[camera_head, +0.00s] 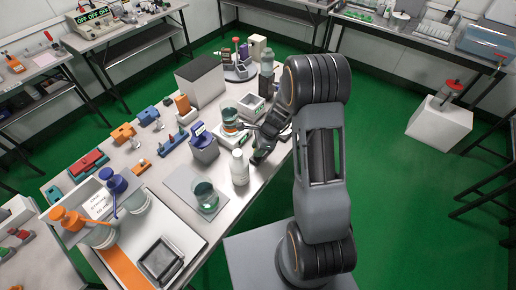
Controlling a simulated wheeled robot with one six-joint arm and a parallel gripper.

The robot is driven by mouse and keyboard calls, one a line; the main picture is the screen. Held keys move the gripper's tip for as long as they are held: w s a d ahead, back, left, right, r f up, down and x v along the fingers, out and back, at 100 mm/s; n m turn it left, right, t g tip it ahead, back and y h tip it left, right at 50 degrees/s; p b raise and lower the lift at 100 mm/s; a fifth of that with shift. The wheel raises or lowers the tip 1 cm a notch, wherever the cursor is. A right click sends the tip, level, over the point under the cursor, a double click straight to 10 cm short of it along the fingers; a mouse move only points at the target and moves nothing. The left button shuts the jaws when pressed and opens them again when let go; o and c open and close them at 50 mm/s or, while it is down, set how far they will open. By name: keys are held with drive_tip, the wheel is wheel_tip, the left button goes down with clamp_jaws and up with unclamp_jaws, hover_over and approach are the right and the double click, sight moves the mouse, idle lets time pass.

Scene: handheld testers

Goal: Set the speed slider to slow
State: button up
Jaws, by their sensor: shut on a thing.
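My gripper (243,128) is low over the right part of the long bench, beside a glass beaker (230,113) with teal liquid and an orange band. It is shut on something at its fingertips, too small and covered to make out. A white boxy device (252,104) with a small display stands just behind the gripper. A grey device with a blue top (204,143) stands left of the gripper. I cannot make out the speed slider or its setting; it may be hidden by the gripper or the beaker.
A white bottle (239,168) stands close in front of my gripper. Another beaker (205,197) stands on a grey mat nearer the front. A large grey box (200,78) and a dark bottle (266,77) stand behind. Orange and blue parts crowd the left of the bench.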

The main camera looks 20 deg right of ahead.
clamp_jaws()
drive_tip(key=w+d, duration=0.2)
drive_tip(key=d, duration=0.1)
drive_tip(key=shift+w+d, duration=0.25)
drive_tip(key=shift+w, duration=0.05)
drive_tip(key=shift+s+a, duration=0.1)
drive_tip(key=o, duration=1)
unclamp_jaws()
drive_tip(key=shift+c, duration=0.2)
drive_tip(key=v, duration=1.4)
drive_tip(key=shift+f, duration=0.1)
